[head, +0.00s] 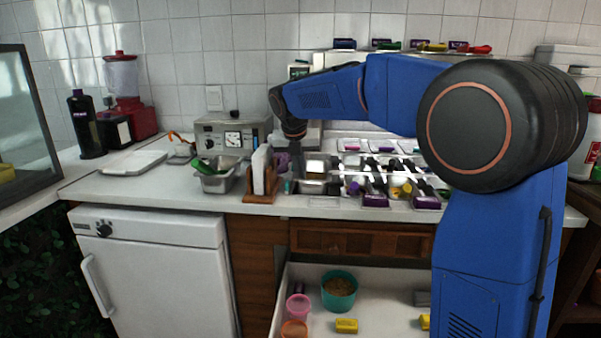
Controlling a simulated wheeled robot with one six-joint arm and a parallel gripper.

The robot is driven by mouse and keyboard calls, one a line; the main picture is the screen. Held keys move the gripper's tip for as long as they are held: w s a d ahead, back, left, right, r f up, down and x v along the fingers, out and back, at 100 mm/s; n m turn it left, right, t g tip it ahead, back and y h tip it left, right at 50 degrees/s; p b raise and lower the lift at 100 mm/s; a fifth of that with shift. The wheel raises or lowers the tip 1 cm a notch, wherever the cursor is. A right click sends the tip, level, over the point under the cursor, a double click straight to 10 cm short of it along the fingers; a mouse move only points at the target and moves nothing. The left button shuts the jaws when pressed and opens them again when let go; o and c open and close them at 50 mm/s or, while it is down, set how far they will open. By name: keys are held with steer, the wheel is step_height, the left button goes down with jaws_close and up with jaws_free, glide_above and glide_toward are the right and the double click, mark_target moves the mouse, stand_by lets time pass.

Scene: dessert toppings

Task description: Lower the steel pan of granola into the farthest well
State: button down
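My arm reaches over the counter from the right, and my gripper (295,158) points down at the left end of the topping station. Its fingers are small and dark, so I cannot tell whether they are open or shut. Just right of it is a small pan (315,175) with a pale rim and tan contents, perhaps the granola pan; I cannot tell whether it is held or resting. The topping station (375,172) has rows of wells and pans, several with dark utensils and purple labels. My arm hides part of its right side, and the farthest well is not clear.
A napkin holder (263,180) and a steel container (216,178) stand close left of my gripper. A steel appliance (232,133) is behind. Below, an open drawer (385,310) holds a teal bowl (340,293) of brown bits. Small coloured items line the shelf above.

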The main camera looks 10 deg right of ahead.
steer(key=shift+f, duration=2.05)
stand_by(1.6)
steer(key=c, duration=1.9)
jaws_free()
steer(key=shift+c, duration=0.2)
steer(key=shift+c, duration=1.2)
steer(key=shift+o, duration=0.7)
steer(key=shift+r, duration=0.1)
